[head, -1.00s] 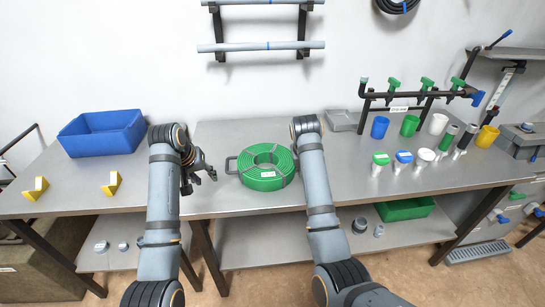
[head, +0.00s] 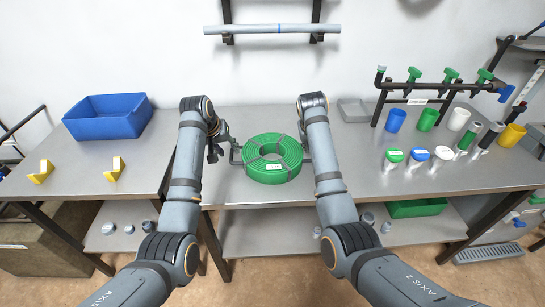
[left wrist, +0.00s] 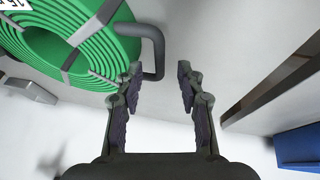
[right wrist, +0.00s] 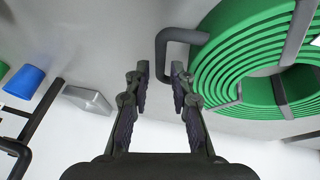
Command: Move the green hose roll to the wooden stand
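The green hose roll (head: 273,157) lies flat on the grey table, with grey straps and a dark handle on each side. My left gripper (head: 217,140) is open at the roll's left side. In the left wrist view its fingers (left wrist: 160,80) point at the left handle (left wrist: 157,50), with the handle's bend near the left fingertip. In the right wrist view my right gripper (right wrist: 160,80) is open, its fingertips just short of the right handle (right wrist: 163,55). My right arm hides most of that gripper in the head view. A brown block (head: 40,245) stands at lower left; I cannot tell whether it is the wooden stand.
A blue bin (head: 107,117) and two yellow brackets (head: 115,169) are on the left table. Several cups and a pipe manifold (head: 440,87) stand to the right of the roll. A green tray (head: 415,208) is on the lower shelf. The table's front edge is close before the roll.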

